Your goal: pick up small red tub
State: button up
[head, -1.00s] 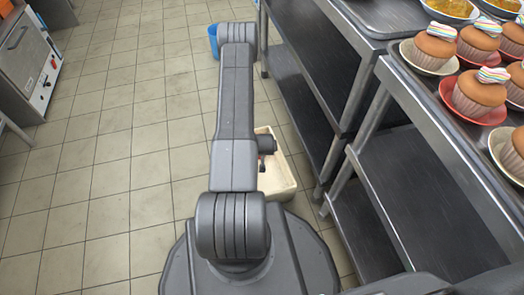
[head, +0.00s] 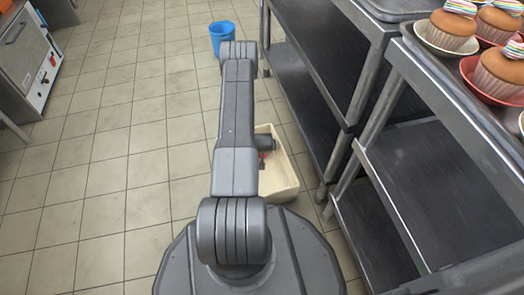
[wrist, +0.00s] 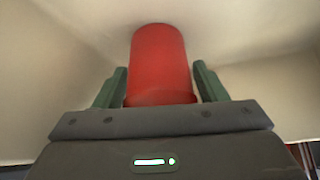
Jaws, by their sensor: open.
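The small red tub (wrist: 158,60) is in the middle of the wrist view, inside a pale container (wrist: 60,45). My gripper (wrist: 159,78) is open, with one green finger on each side of the tub's near part. I cannot tell whether the fingers touch it. In the head view the cream bin (head: 283,178) is on the floor, partly hidden behind my arm. A small patch of red shows in it beside my arm, too small to tell what it is.
Steel shelving (head: 395,120) stands close along the right, its edge beside the cream bin. Cupcakes (head: 497,75) sit on top. A blue bucket (head: 222,37) stands on the floor beyond my arm. A grey appliance (head: 22,60) is at far left. The tiled floor on the left is clear.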

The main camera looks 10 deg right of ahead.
jog(key=c, duration=0.8)
